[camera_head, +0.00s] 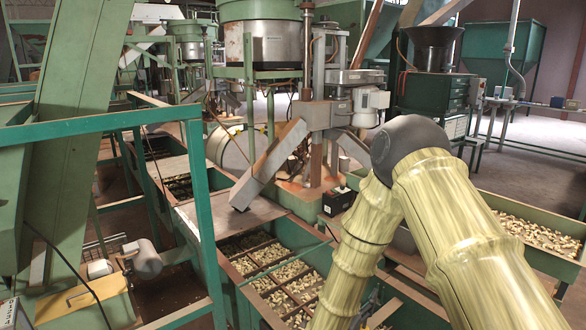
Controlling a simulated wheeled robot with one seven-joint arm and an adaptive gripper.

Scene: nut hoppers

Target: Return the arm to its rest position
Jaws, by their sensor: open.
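My arm (440,205) rises from the lower right corner in pale yellow, ridged links. It bends at a dark grey joint (410,142) right of the middle. From there another link (362,245) runs down and to the left, and it leaves the picture at the bottom edge.
A green hopper with a divided tray of nuts (268,268) lies below and left of the arm. Another green bin of nuts (535,235) is at the right. A green rail frame (205,215) stands at the left. Machinery with a slanted grey chute (268,165) stands behind.

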